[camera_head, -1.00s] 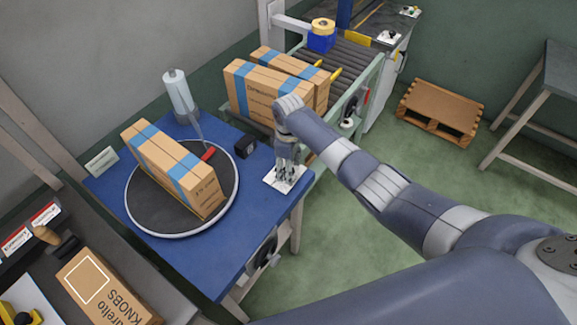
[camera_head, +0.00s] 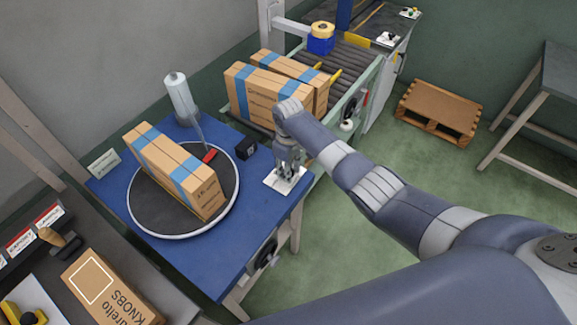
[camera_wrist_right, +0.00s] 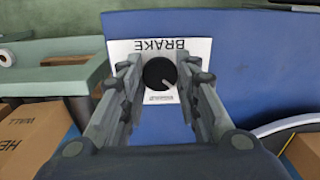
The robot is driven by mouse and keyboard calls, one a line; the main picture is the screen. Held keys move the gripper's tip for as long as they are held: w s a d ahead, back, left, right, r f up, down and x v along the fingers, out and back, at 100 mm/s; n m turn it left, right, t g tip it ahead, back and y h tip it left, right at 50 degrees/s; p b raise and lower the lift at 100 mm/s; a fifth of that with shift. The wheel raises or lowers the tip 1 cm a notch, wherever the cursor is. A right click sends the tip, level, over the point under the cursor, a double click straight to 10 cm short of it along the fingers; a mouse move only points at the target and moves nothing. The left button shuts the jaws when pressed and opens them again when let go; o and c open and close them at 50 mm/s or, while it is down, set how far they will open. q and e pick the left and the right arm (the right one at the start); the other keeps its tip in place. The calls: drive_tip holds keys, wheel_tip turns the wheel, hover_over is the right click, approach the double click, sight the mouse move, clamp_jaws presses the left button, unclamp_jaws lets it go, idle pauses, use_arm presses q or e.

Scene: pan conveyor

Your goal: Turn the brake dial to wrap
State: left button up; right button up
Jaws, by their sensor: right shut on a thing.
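The brake dial (camera_wrist_right: 160,73) is a round black knob with a pale pointer mark, on a white plate (camera_wrist_right: 120,48) lettered BRAKE, upside down in the right wrist view. The plate (camera_head: 272,181) lies at the right corner of the blue table (camera_head: 215,268). My right gripper (camera_wrist_right: 160,80) points down at the dial, with one finger on each side, shut on it. In the head view my right gripper (camera_head: 286,172) hides the dial. The pointer slants toward lower right in the wrist view; the small lettering beside it is too small to read. My left gripper is not in view.
A film roll (camera_head: 180,95) and a small black box (camera_head: 246,148) stand near. More boxes (camera_head: 265,90) sit on the roller conveyor behind. The floor at right is clear up to a pallet (camera_head: 440,108).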

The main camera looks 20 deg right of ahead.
drive_tip(key=m+p, duration=0.2)
drive_tip(key=m, duration=0.2)
drive_tip(key=shift+r+m, duration=0.15)
drive_tip(key=shift+m, duration=0.15)
drive_tip(key=shift+m+p, duration=0.75)
drive_tip(key=shift+m, duration=1.55)
drive_tip(key=o, duration=1.1)
wheel_tip(320, 180, up, 12)
drive_tip(key=shift+f, duration=0.1)
